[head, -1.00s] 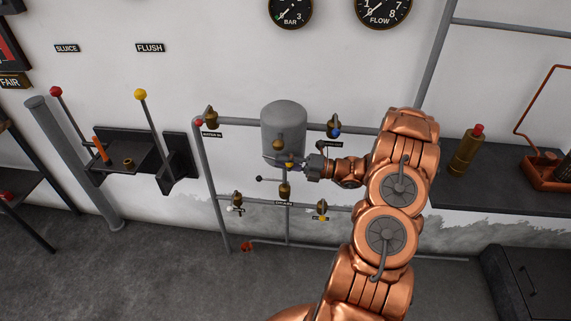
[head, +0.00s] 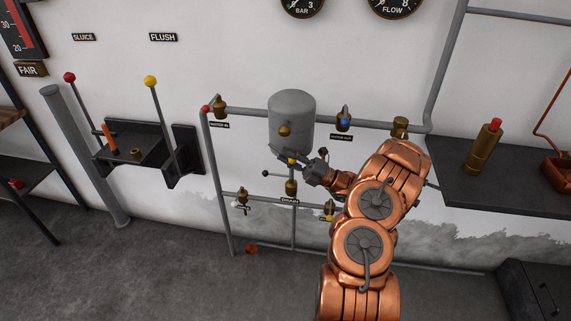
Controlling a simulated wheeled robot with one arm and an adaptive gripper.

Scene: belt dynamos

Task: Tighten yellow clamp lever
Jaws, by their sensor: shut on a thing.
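A grey cylindrical tank (head: 292,115) hangs on the pipework at the middle. A small yellow piece (head: 291,161), seemingly the clamp lever, shows just under the tank's bottom. My gripper (head: 300,165) is at this yellow piece, coming in from the lower right, and is shut on it. The fingers hide most of the lever, so its exact angle cannot be told.
Brass valves surround the tank: one with a blue knob (head: 344,121) at upper right, a drain valve (head: 291,187) below. A shelf with a brass cylinder (head: 484,148) is at right. Flush lever (head: 161,115) stands left.

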